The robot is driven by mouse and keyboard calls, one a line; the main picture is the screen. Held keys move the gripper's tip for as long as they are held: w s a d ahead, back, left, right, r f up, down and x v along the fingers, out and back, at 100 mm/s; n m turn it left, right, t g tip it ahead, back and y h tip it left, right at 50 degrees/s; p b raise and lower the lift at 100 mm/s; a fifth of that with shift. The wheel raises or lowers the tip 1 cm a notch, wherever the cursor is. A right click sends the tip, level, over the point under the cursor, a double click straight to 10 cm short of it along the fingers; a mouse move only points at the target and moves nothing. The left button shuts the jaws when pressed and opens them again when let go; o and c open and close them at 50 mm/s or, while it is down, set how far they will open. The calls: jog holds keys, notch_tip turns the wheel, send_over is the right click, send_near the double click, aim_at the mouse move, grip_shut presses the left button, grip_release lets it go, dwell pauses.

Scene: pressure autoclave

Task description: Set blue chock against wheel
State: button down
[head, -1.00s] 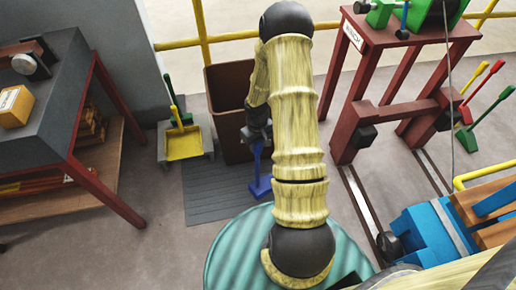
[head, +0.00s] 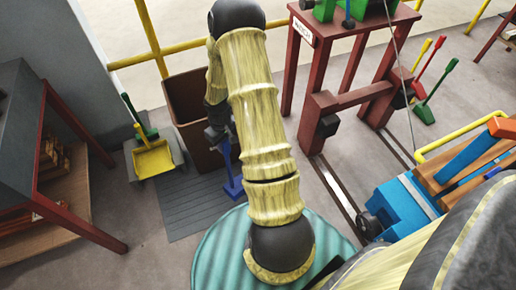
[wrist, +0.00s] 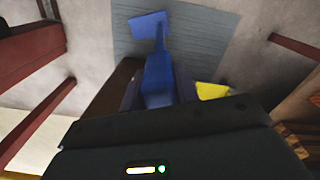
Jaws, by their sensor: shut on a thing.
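The blue chock (head: 232,188) has a flat blue foot and an upright handle. My gripper (head: 219,138) is shut on the top of that handle. In the wrist view the chock (wrist: 150,25) extends away from my gripper (wrist: 158,93) over the grey mat, and the handle sits between the dark fingers. I cannot tell whether its foot touches the mat. The wheel (head: 369,226) is dark and sits at the near-left end of a blue cart (head: 402,207) on rails, to the right of my arm. The chock is well apart from it.
A grey ribbed mat (head: 190,212) lies under the chock, beside a brown bin (head: 190,100). Yellow and green long-handled pieces stand at left. A red winch stand (head: 300,75) straddles the rails (head: 335,190). A teal ribbed round surface (head: 215,260) is in front.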

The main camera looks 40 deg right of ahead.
jog(key=w+a+r, duration=0.2)
jog(key=a+r, duration=0.1)
jog(key=a, duration=0.3)
jog(key=w+a+r+m, duration=0.1)
jog(key=w+a+r, duration=0.1)
jog(key=a, duration=0.5)
jog(key=shift+w+a+r, duration=0.15)
jog(key=shift+w+r, duration=0.25)
jog(key=shift+r, duration=0.15)
